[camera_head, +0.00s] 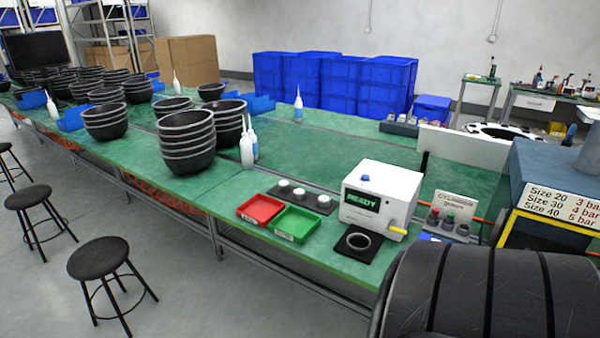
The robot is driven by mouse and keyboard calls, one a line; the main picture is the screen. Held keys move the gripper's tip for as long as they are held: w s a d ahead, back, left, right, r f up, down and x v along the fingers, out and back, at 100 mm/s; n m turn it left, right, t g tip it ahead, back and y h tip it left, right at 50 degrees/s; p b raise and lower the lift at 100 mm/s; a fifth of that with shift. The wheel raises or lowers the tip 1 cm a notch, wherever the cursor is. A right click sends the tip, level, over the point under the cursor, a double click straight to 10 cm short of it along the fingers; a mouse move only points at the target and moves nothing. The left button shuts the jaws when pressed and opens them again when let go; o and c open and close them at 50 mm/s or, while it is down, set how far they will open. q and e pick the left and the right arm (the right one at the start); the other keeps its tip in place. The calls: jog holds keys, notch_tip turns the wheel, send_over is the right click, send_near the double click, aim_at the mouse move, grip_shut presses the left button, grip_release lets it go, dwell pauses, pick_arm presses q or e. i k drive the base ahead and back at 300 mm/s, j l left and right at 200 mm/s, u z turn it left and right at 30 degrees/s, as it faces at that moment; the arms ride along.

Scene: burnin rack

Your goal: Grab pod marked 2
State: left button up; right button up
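Three small white-topped pieces, which may be the pods, stand in a row on a black holder (322,207) on the green table. They are a left one (283,185), a middle one (299,191) and a right one (323,199). No number can be read on any of them, so I cannot tell which is marked 2. A white box (390,190) with a screen reading READY stands right of the holder. A black square fixture (345,247) with a round ring lies in front of the box. Neither of my grippers is in view.
A red tray (260,209) and a green tray (297,223) lie left of the fixture. White bottles (246,150) and stacked black bowls (187,142) stand farther left. Small cylinders (447,221) stand by a sign on the right. A large dark ridged object (470,295) fills the lower right.

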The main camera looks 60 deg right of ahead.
aim_at(324, 201)
jog(key=l+z, duration=0.5)
jog(key=i+l+z, duration=0.1)
jog(key=l+z, duration=0.4)
jog(key=i+l+z, duration=0.2)
jog(key=l+z, duration=0.15)
jog(key=z, duration=0.15)
